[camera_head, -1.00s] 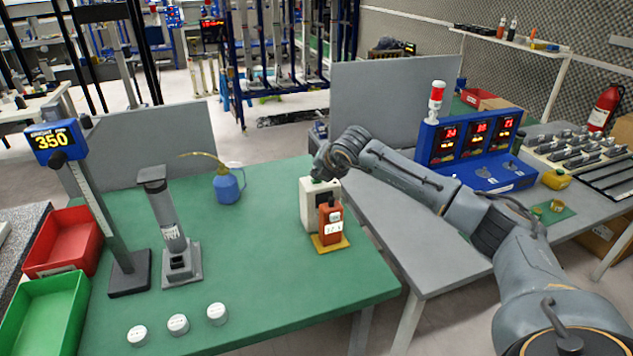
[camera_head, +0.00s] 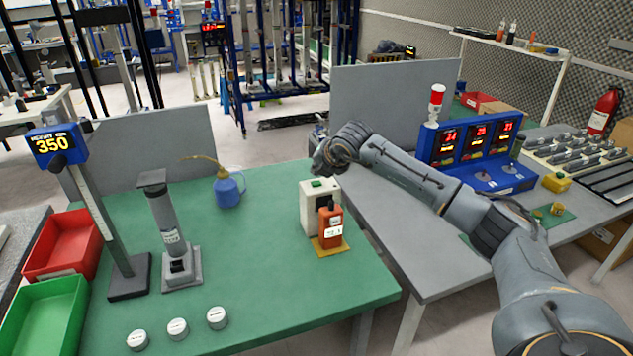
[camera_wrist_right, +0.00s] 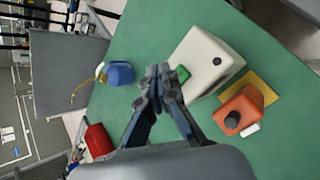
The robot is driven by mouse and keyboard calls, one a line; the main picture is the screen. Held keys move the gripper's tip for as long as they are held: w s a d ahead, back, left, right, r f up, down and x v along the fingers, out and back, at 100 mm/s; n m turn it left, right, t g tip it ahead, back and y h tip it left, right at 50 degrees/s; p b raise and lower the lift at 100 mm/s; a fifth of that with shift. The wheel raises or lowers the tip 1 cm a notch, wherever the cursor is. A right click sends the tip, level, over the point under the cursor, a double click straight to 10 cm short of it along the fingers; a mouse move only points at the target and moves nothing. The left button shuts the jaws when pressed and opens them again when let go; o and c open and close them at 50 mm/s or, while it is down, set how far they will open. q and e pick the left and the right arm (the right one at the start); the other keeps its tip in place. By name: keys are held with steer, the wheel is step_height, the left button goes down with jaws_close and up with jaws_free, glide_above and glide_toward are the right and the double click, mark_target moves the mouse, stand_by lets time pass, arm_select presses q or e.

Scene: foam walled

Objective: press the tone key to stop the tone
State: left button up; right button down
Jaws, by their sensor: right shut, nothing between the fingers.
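A white box (camera_head: 306,206) with a green key (camera_head: 318,184) on its top stands on the green table. In the right wrist view the box (camera_wrist_right: 207,58) lies just right of the fingers, and the green key (camera_wrist_right: 183,74) shows right beside the fingertips. My right gripper (camera_wrist_right: 160,80) is shut and empty. In the head view the right gripper (camera_head: 322,168) is just above the box top, with a small gap visible over the key. My left gripper is not in view.
An orange bottle (camera_head: 330,226) stands on a yellow pad (camera_head: 322,248) in front of the box. A blue oil can (camera_head: 228,190) is to the left. A grey press stand (camera_head: 180,270) and several white discs (camera_head: 178,328) are farther left. The table between is clear.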

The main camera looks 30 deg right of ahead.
mark_target(318, 184)
steer(key=shift+r+p, duration=0.6)
steer(key=shift+r, duration=1.75)
